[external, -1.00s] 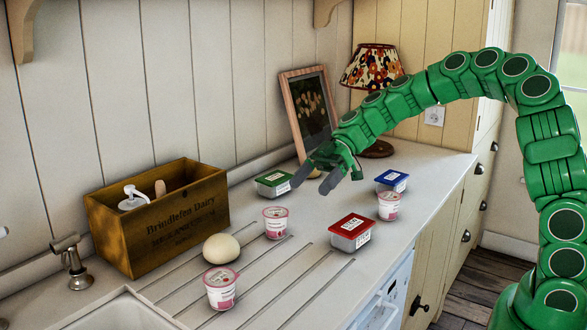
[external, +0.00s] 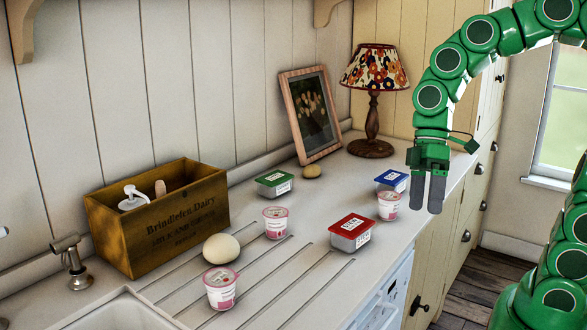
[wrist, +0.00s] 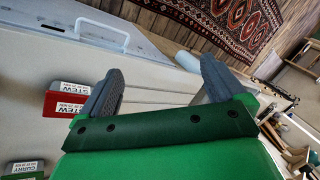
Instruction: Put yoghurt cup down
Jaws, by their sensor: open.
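Three pink-and-white yoghurt cups stand upright on the counter in the external view: a front cup (external: 220,291), a middle cup (external: 275,225) and a right cup (external: 388,207) near the counter's front edge. My gripper (external: 427,208) points down just right of the right cup, appearing around the counter's front edge; its exact distance from the cup is unclear. Its fingers are apart and empty. In the wrist view the gripper (wrist: 160,85) shows a clear gap between its fingertips, and I make out no yoghurt cup there.
Tubs with red (external: 351,231), green (external: 274,183) and blue (external: 392,181) lids stand on the counter. A pale round item (external: 221,248), a small tan one (external: 312,171), a wooden box (external: 158,222), a picture frame (external: 310,115) and a lamp (external: 373,95) stand around them.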

